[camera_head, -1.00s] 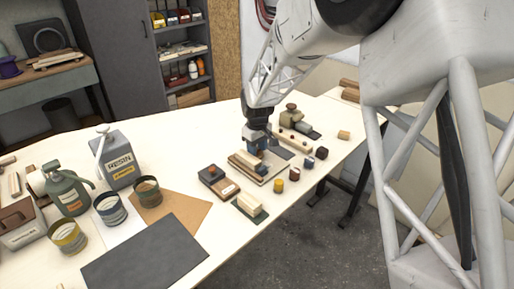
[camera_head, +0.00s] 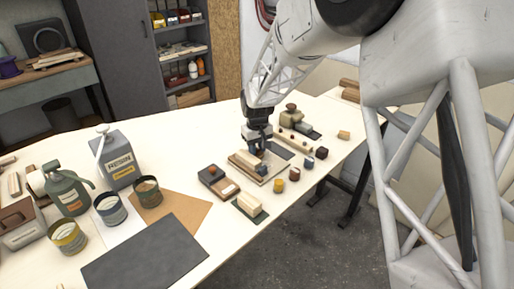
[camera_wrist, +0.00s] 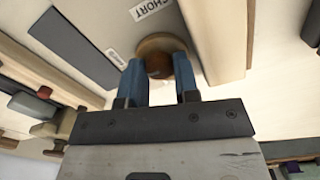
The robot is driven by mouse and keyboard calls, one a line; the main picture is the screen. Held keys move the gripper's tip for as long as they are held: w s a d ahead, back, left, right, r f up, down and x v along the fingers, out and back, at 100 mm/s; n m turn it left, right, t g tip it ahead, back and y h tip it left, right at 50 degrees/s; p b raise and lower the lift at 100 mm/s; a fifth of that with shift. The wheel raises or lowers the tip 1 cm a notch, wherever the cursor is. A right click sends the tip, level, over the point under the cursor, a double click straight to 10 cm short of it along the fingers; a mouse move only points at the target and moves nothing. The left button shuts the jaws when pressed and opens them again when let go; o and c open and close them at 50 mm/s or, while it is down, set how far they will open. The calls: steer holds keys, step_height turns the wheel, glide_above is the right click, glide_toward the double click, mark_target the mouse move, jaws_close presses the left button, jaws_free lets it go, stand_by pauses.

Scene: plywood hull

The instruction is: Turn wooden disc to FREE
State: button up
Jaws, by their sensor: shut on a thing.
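The wooden disc (camera_wrist: 160,44) is round and light brown, with a darker rounded knob (camera_wrist: 158,66) on it. In the wrist view it sits between a dark grey panel and a long wooden bar. My gripper (camera_wrist: 160,72) has its two blue fingers on either side of the knob and is shut on it.
Jars and a grey jug (camera_head: 118,160) are at left.

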steer(key=shift+m, duration=1.7)
steer(key=o, duration=0.7)
steer(key=shift+c, duration=0.2)
steer(key=shift+r, duration=0.1)
steer(key=shift+r, duration=3.8)
steer(key=shift+r, duration=0.1)
